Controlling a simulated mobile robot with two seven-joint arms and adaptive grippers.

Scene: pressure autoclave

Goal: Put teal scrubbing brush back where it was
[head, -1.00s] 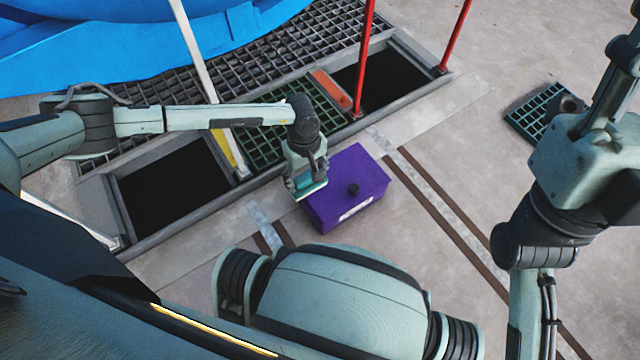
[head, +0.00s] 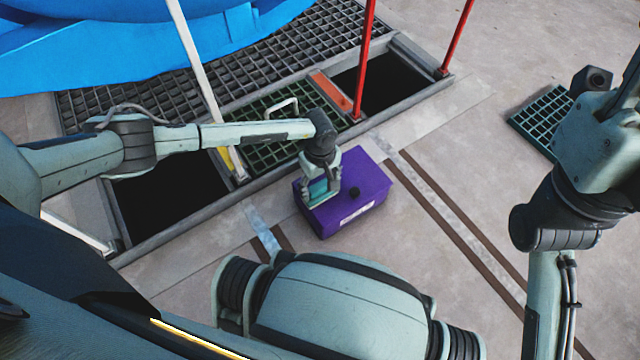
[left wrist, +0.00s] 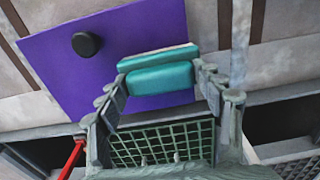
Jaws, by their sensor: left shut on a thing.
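The teal scrubbing brush (head: 318,187) is between the fingers of my left gripper (head: 320,197), which is shut on it. In the left wrist view the brush (left wrist: 160,77) lies crosswise between the fingertips of the left gripper (left wrist: 161,84). A purple box (head: 362,186) with a black knob on top and a white label on its front stands on the floor. The brush appears in front of the box's left part in the head view; whether it touches the box I cannot tell. My right gripper is not clearly visible.
Behind the box is a floor trench with two dark open pits (head: 170,198) and a green grating (head: 270,135) with a metal handle. Red posts (head: 364,60) and a pale post (head: 195,60) rise there. Another green grate (head: 540,118) lies right. Floor right of the box is clear.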

